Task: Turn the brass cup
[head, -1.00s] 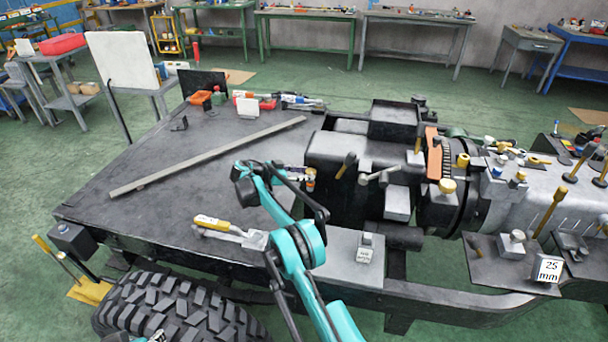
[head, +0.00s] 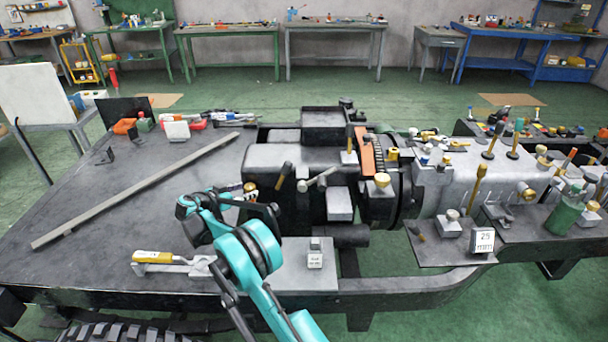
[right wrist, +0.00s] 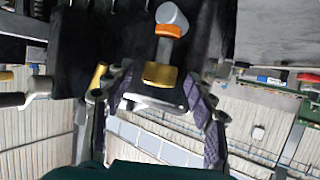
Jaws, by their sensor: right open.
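The brass cup (head: 250,187) is small and sits at the left end of the dark machine block on the chassis frame. In the right wrist view, a brass piece (right wrist: 160,75) with an orange ring and a grey round end lies between the fingers, and I take it for the same cup. My right gripper (head: 237,196) is open beside the cup, its arm reaching up from the bottom. Its purple-padded fingers (right wrist: 160,82) stand on either side of the brass piece, with gaps visible. I cannot tell how deep it sits between them. My left gripper is not in view.
A larger brass knob (head: 381,180) stands on the machine by an orange bracket (head: 366,150). A yellow-handled tool (head: 160,258) lies on the dark plate, left of my arm. A long grey bar (head: 140,188) lies across the plate. A white "25 mm" block (head: 482,240) is at the right.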

